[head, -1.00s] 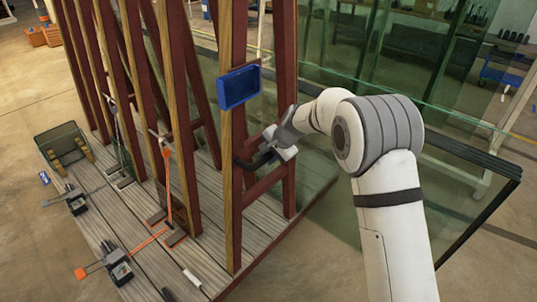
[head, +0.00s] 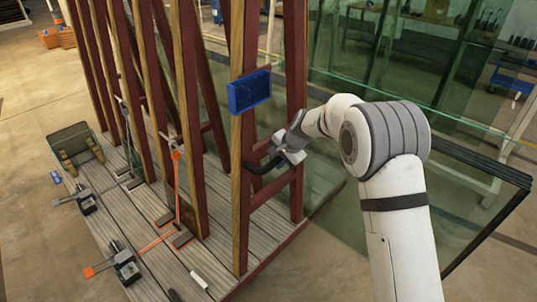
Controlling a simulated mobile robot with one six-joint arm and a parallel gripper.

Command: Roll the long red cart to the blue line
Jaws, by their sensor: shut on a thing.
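The long red cart (head: 205,262) has a grey plank deck and several upright red and wood-edged A-frame posts. It fills the left and middle of the head view. My gripper (head: 274,163) is at the near end post, shut on a dark curved handle (head: 257,168) at the cart's end frame. The fingertips are small and partly hidden by the wrist. A blue box (head: 249,91) is fixed on the same post above my gripper. No blue line can be made out on the floor.
Glass panels and a dark-edged frame (head: 500,168) stand close on the right. Open concrete floor (head: 30,110) lies to the left.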

